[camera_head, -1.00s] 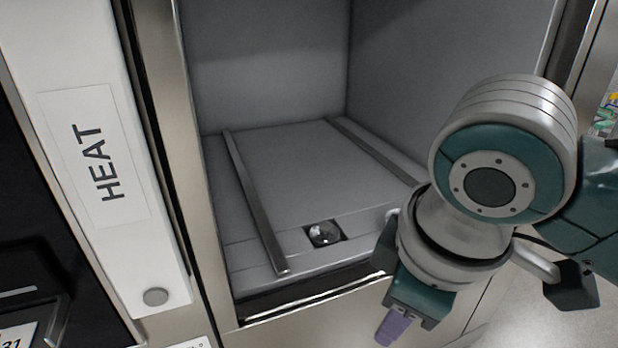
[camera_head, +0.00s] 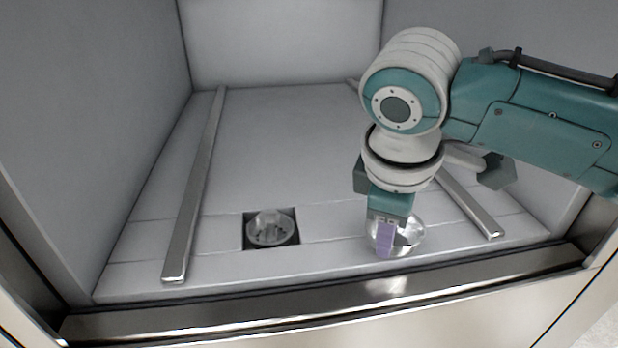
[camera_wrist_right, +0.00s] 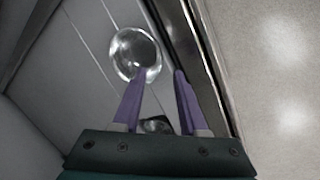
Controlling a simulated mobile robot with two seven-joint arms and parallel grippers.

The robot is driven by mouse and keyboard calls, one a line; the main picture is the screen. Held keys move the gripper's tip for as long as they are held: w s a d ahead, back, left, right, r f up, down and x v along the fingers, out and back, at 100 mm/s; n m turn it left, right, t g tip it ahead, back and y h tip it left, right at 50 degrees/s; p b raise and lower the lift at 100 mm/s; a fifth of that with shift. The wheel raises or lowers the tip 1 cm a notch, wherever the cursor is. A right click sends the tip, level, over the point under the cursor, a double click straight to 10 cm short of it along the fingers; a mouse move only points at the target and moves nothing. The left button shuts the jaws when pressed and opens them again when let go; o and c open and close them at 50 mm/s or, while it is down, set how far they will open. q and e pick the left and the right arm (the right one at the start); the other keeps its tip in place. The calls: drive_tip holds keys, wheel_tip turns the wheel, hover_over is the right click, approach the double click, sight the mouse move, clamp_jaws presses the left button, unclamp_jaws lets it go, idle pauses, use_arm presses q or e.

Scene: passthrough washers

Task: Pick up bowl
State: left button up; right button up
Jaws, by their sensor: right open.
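A shiny, see-through or metallic round bowl (camera_head: 412,236) sits on the washer floor near its front edge, right of the drain. It also shows in the right wrist view (camera_wrist_right: 124,50), just beyond the fingertips. My right gripper (camera_head: 388,246) points down at the bowl's left side and covers part of it in the head view. Its purple fingers (camera_wrist_right: 161,76) are apart with nothing held between them. One fingertip overlaps the bowl's near rim in the wrist view; I cannot tell if they touch. My left gripper is out of view.
The washer chamber has grey walls and two metal rails (camera_head: 197,190) (camera_head: 468,205) on its floor. A square drain (camera_head: 270,230) lies between them. A metal front sill (camera_head: 320,305) runs along the opening. The floor behind is clear.

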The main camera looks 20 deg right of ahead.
sight(406, 241)
drive_tip(key=b+x, duration=0.1)
drive_tip(key=x, duration=0.4)
drive_tip(key=shift+d+f+b, duration=0.2)
drive_tip(key=shift+f+b, duration=0.1)
drive_tip(key=shift+b, duration=0.1)
drive_tip(key=c, duration=0.3)
clamp_jaws()
idle(0.7)
